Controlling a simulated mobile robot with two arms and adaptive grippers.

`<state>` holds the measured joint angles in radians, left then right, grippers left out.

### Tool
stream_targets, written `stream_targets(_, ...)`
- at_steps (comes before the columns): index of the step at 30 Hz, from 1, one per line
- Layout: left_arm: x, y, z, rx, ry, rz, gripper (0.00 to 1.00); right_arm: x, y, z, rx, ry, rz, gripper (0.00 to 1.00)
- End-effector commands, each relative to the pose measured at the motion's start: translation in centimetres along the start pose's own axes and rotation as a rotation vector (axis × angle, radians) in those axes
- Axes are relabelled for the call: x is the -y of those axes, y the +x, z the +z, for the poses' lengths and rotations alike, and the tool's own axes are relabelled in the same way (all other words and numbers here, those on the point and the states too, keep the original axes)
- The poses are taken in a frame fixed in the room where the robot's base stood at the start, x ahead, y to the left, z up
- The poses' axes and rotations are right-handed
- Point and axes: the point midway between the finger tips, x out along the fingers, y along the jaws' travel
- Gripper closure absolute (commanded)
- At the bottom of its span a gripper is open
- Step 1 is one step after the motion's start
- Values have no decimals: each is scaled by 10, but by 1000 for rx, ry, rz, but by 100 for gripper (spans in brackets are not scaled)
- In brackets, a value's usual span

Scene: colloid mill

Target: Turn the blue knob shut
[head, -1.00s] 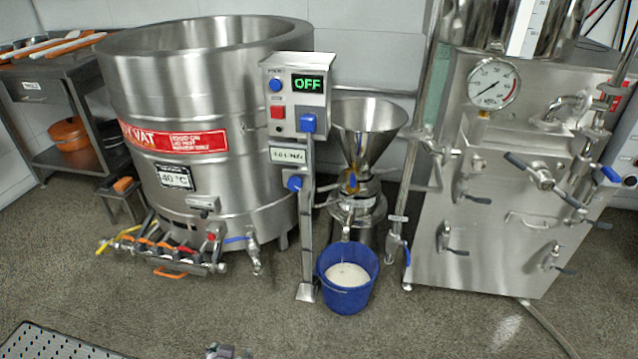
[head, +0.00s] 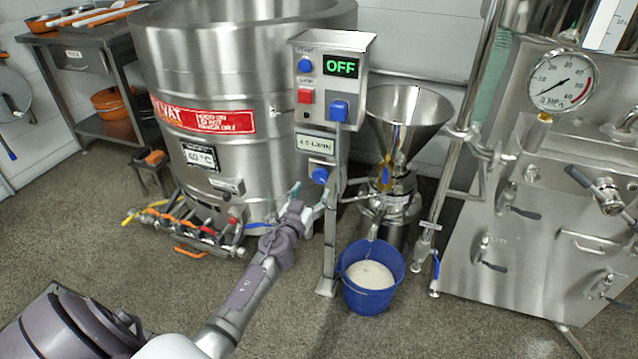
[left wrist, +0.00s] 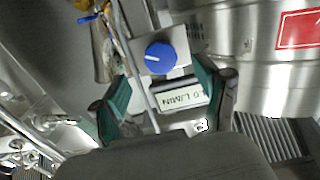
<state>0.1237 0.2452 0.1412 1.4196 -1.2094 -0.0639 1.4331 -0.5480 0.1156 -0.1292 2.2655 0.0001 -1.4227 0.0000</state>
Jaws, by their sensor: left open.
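The blue knob (head: 320,175) sits on the steel post below the control box, under a small flow label (head: 315,144). In the left wrist view the round blue knob (left wrist: 160,57) shows with a pale mark on its face, beside the label (left wrist: 183,96). My left gripper (head: 297,203) is just to the left of and below the knob in the head view. In the left wrist view its two green-padded fingers (left wrist: 160,85) are spread apart, with the knob beyond them; nothing is held. Whether a finger touches the knob cannot be told. My right gripper is out of view.
The control box (head: 331,80) reads OFF. A large steel vat (head: 215,75) stands behind on the left. A steel funnel (head: 408,115) and a blue bucket (head: 370,300) of pale liquid are to the right. A steel machine (head: 560,250) stands far right.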

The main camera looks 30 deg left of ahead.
Motion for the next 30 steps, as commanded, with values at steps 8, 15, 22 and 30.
stream_targets(8,0,45,1,-1,1,1,26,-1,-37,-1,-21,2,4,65)
stream_targets(15,0,55,1,1,1,0,26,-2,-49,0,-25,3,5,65)
stream_targets(22,0,55,0,1,1,0,27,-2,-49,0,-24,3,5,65)
stream_targets(30,0,54,0,1,1,0,72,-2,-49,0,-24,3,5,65)
